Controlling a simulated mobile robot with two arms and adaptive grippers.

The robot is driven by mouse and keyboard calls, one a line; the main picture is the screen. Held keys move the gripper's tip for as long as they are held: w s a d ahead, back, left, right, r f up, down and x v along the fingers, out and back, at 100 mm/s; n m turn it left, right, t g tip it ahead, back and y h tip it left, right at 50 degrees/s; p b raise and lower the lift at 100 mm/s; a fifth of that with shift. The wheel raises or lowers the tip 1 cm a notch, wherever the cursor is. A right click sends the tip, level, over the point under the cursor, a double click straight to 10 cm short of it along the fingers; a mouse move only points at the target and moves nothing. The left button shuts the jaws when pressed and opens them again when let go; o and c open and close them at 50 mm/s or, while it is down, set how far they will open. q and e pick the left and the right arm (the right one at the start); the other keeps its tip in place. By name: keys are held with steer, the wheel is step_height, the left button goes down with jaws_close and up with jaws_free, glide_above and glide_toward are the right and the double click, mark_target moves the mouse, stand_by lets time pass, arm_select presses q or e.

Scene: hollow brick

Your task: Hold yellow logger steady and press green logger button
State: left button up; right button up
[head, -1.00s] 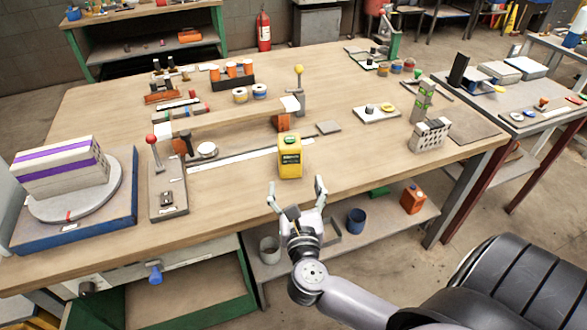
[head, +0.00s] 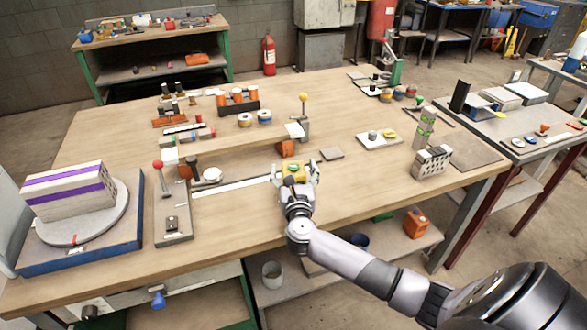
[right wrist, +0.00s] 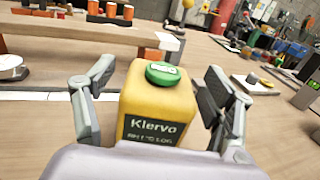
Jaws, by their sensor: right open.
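The yellow logger (head: 294,178) stands upright near the table's front edge, mostly hidden by my right gripper in the head view. In the right wrist view the yellow logger (right wrist: 158,108) shows a dark label reading "Klervo". Its round green button (right wrist: 162,74) is on top, and the green button also shows in the head view (head: 293,167). My right gripper (head: 296,174) is open, with one finger on each side of the logger. In the right wrist view, a gap shows between the logger and each finger of the right gripper (right wrist: 160,88). My left gripper is not in view.
A long wooden beam (head: 232,138) lies behind the logger. A red-knobbed lever (head: 159,166) and a turntable with a striped block (head: 65,190) stand at left. A perforated hollow brick (head: 432,162) stands at right. The table right of the logger is mostly bare.

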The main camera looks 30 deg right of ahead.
steer(key=shift+w+d, duration=0.15)
steer(key=shift+c, duration=0.6)
steer(key=c, duration=1.3)
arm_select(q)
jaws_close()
arm_select(e)
steer(key=shift+c, duration=0.4)
stand_by(1.7)
